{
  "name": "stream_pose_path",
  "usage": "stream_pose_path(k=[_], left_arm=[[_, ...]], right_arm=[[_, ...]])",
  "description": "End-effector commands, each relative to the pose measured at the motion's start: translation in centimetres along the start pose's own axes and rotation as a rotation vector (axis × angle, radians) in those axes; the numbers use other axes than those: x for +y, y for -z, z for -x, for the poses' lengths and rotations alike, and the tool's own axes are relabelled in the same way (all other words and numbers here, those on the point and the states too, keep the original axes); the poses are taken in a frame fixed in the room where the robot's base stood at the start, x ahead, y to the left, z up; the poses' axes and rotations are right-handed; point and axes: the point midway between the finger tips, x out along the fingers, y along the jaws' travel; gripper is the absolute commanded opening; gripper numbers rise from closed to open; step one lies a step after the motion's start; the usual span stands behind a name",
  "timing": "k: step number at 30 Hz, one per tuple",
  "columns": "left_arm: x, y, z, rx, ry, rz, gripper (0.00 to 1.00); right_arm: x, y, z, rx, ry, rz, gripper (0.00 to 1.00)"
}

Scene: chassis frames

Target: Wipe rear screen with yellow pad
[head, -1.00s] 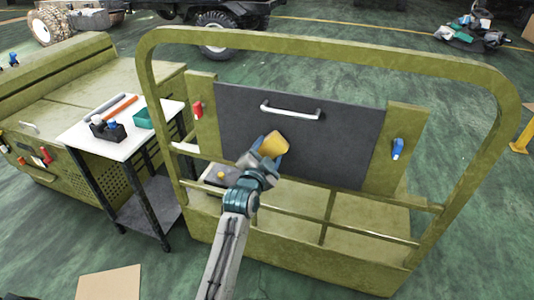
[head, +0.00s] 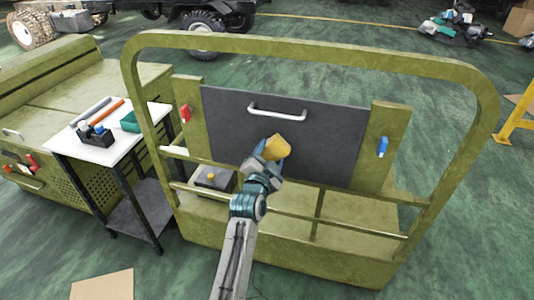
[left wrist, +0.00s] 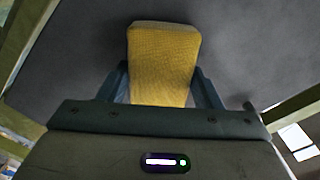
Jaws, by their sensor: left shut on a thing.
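The rear screen (head: 330,140) is a dark grey panel with a silver handle (head: 278,111) near its top, set upright in an olive-green frame. My left gripper (head: 269,158) is shut on the yellow pad (head: 278,147) and holds it in front of the panel, below the handle. In the left wrist view the pad (left wrist: 162,60) stands out between the blue fingers (left wrist: 160,85), with the grey panel (left wrist: 75,50) behind it. I cannot tell whether the pad touches the panel. My right gripper is not in view.
The olive tubular frame (head: 320,45) arches around the panel. A red latch (head: 185,113) and a blue latch (head: 382,147) flank it. A white-topped cart (head: 105,150) with tools and a green bin (head: 130,121) stands at left. The green floor on the right is mostly open.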

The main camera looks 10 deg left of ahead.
Motion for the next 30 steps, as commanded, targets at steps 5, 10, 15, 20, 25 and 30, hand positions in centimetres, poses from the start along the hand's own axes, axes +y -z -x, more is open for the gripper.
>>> stream_pose_path(k=[5, 10, 15, 20, 25, 30], left_arm=[[-0.7, -0.4, -0.2, 0.001, 0.002, -0.003, 0.40], [-1.9, -1.5, -0.3, 0.001, 0.002, -0.004, 0.40], [-2.8, -2.4, -0.4, 0.001, 0.003, -0.004, 0.40], [-3.1, -2.8, -0.5, 0.002, 0.003, -0.002, 0.40], [-3.1, -2.7, -0.5, 0.003, 0.004, -0.002, 0.40], [-3.1, -2.6, 0.0, 0.002, 0.003, -0.002, 0.40]], right_arm=[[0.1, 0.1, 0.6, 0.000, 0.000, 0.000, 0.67], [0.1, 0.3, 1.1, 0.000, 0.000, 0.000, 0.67], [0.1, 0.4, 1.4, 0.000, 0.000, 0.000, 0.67], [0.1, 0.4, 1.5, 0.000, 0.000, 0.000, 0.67], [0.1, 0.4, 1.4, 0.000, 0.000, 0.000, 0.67], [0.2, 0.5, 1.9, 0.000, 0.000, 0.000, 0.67]])
